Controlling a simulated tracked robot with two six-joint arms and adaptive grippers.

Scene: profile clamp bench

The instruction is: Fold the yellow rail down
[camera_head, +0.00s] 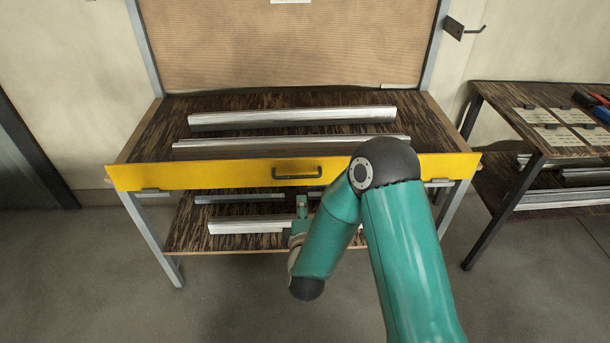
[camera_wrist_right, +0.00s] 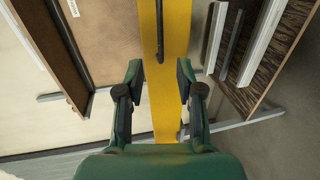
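The yellow rail (camera_head: 220,174) stands upright along the front edge of the bench, with a dark bar handle (camera_head: 297,173) at its middle. My right gripper (camera_head: 301,210) is below the handle, partly hidden by my own arm in the head view. In the right wrist view, my right gripper (camera_wrist_right: 159,70) is open, with its two fingers apart. The yellow rail (camera_wrist_right: 166,98) shows between and beyond the fingers, and the handle (camera_wrist_right: 159,36) lies ahead of the fingertips. I see no contact with the handle. My left gripper is not in view.
Two metal profiles, a rear one (camera_head: 290,117) and a front one, lie on the bench top behind the rail. More profiles lie on the lower shelf (camera_head: 185,236). A side table (camera_head: 545,88) with cards and tools stands at right. The floor (camera_head: 100,290) at front left is clear.

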